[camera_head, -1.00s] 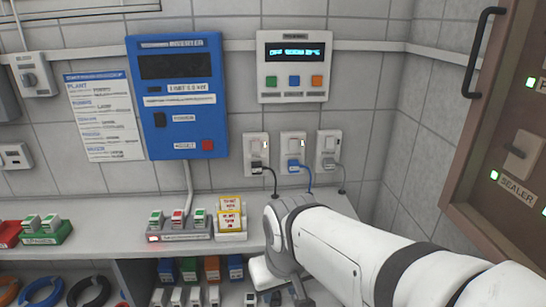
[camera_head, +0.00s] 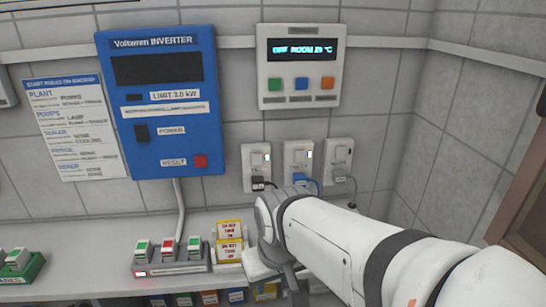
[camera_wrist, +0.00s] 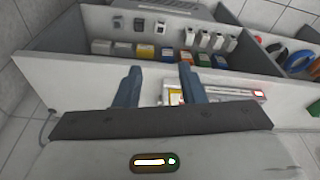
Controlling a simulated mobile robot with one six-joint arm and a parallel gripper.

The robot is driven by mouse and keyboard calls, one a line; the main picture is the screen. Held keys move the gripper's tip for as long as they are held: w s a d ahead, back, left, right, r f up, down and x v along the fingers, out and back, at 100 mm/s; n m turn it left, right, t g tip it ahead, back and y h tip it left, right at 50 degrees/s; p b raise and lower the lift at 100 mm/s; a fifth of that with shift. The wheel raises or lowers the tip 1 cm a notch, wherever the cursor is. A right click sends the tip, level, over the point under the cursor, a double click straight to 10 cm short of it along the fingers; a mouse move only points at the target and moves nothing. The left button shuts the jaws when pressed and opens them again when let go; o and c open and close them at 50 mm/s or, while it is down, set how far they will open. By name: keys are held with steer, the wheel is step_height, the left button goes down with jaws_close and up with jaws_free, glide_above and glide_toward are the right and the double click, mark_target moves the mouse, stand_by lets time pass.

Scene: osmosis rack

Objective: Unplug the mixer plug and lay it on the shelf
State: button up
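Three wall outlets hold plugs: a black plug (camera_head: 258,183) on the left, a blue plug (camera_head: 300,179) in the middle, and a grey plug (camera_head: 340,175) on the right. Their labels are too small to read, so I cannot tell which is the mixer's. The shelf (camera_head: 100,240) runs along the wall below them. My gripper shows in the wrist view (camera_wrist: 157,88) with two dark fingers apart and nothing held between them. In the head view my arm's end is in front of the shelf, below the outlets, and its fingers are not clear there.
A blue inverter box (camera_head: 163,100) and a white control panel (camera_head: 298,68) hang on the wall. A switch strip (camera_head: 172,268) and yellow-and-white tags (camera_head: 229,240) stand on the shelf, left of my arm. Small adapters and colored blocks (camera_wrist: 140,50) fill the lower compartment. A brown cabinet edge is at right.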

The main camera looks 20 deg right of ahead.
steer(key=shift+o, duration=0.4)
steer(key=o, duration=0.4)
steer(key=w+d+t, duration=0.1)
steer(key=w+d, duration=0.1)
steer(key=w, duration=0.1)
steer(key=w+d+f+m+t+h+b, duration=0.1)
steer(key=w+d, duration=0.1)
steer(key=w, duration=0.1)
steer(key=w+d+f+t+b, duration=0.1)
steer(key=w+d, duration=0.1)
steer(key=w, duration=0.1)
steer(key=shift+d+m+h, duration=0.25)
steer(key=shift+m+h, duration=0.05)
steer(key=shift+h, duration=0.1)
steer(key=shift+o, duration=0.2)
steer(key=w+d+f+t+h+b, duration=0.1)
steer(key=w+d+t+b, duration=0.2)
steer(key=d, duration=1)
steer(key=w+d+f+m+t+h+b, duration=0.1)
steer(key=w+d+f+t+b, duration=0.1)
steer(key=w+d+t, duration=0.7)
steer(key=d+b, duration=0.1)
steer(key=d, duration=0.4)
steer(key=shift+w, duration=0.1)
